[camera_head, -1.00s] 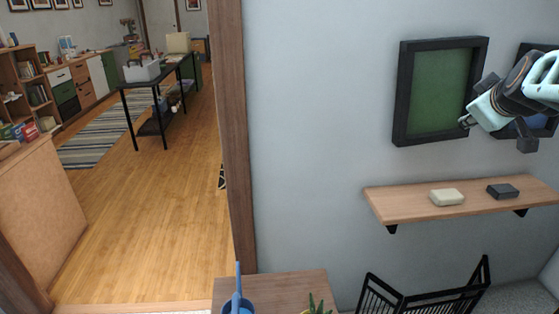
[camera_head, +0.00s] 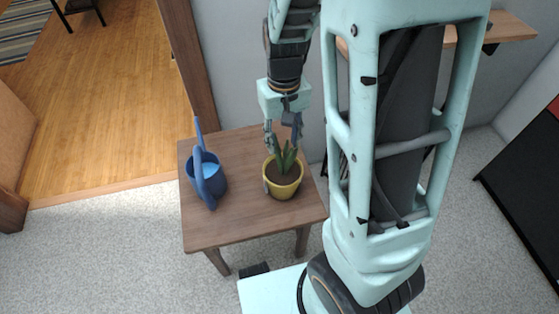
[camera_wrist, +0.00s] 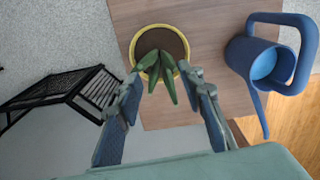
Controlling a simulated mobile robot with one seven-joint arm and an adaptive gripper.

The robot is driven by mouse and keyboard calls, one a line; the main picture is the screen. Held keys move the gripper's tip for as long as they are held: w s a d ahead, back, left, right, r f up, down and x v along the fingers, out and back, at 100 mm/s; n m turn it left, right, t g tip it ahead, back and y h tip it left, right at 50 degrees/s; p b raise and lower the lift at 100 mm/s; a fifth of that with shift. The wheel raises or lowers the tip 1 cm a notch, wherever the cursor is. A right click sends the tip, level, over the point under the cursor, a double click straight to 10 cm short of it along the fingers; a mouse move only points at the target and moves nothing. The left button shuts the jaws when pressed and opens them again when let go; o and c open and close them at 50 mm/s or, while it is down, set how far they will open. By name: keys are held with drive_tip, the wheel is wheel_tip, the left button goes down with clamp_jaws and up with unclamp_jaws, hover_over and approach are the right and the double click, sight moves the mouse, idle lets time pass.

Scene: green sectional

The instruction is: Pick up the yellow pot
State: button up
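The yellow pot (camera_head: 284,192) stands upright on a small wooden table, with dark soil and a green spiky plant in it. It also shows in the wrist view (camera_wrist: 154,38), seen from above. My gripper (camera_head: 284,136) is open, pointing down above the back of the pot near the plant's leaves. In the wrist view its two fingers (camera_wrist: 163,88) are spread apart, with the leaf tips reaching between them. The fingers appear above the pot's rim; I cannot tell whether they touch the leaves. Nothing is held.
A blue watering can (camera_head: 208,178) stands left of the pot on the wooden table (camera_head: 235,220). A wall is behind the table. A wooden shelf (camera_head: 510,27) is at the upper right. A black rack (camera_wrist: 62,92) stands beside the table.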

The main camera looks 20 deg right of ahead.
sight(283, 160)
wheel_tip(283, 160, down, 9)
drive_tip(key=b, duration=0.3)
drive_tip(key=shift+w+d+f, duration=0.1)
drive_tip(key=shift+w+f, duration=0.05)
drive_tip(key=shift+f, duration=0.05)
drive_tip(key=shift+r, duration=0.1)
drive_tip(key=shift+c, duration=0.2)
clamp_jaws()
